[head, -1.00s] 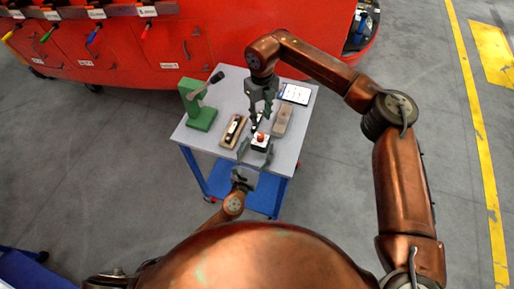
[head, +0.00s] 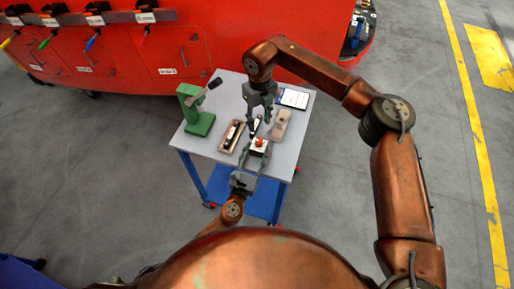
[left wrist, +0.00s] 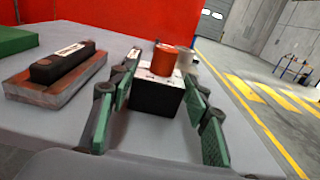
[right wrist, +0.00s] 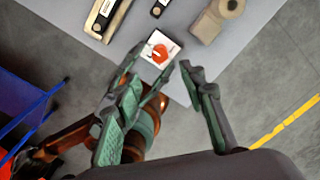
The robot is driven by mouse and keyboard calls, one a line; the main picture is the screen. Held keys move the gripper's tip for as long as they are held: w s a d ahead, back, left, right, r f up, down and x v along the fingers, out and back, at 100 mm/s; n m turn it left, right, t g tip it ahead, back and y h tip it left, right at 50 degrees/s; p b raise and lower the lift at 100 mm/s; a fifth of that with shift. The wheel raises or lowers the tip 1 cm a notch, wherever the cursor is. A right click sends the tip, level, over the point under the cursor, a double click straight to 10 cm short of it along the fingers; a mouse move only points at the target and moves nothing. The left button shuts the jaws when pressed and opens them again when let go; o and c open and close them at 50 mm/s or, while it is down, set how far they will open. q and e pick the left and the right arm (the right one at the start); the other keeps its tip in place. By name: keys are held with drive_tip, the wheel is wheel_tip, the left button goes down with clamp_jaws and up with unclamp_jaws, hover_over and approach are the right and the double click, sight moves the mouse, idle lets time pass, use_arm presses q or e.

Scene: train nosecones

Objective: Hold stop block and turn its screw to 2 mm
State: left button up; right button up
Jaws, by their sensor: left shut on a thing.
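The stop block (head: 257,151) is a dark block with a white top and an orange-red screw (head: 260,143) standing up from it. It sits near the table's front edge. In the left wrist view the block (left wrist: 157,97) stands between the fingers of my left gripper (left wrist: 160,80), shut on it from the front. The screw (left wrist: 165,58) is clear above the fingers. My right gripper (head: 262,121) points down from above, just behind the block. In the right wrist view its fingers are apart and empty, and the block (right wrist: 172,44) with a slotted screw head (right wrist: 159,53) lies beyond them.
On the grey table (head: 222,149) stand a green press-like tool (head: 198,120), a wooden holder with a black bar (head: 231,136), a beige block (head: 281,124) and a tablet (head: 293,98). A small dark item (right wrist: 158,8) lies behind the stop block. A red train body stands behind.

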sight(259, 141)
wheel_tip(259, 141, down, 11)
drive_tip(key=m, duration=0.4)
drive_tip(key=shift+m, duration=0.4)
drive_tip(key=shift+c, duration=0.3)
clamp_jaws()
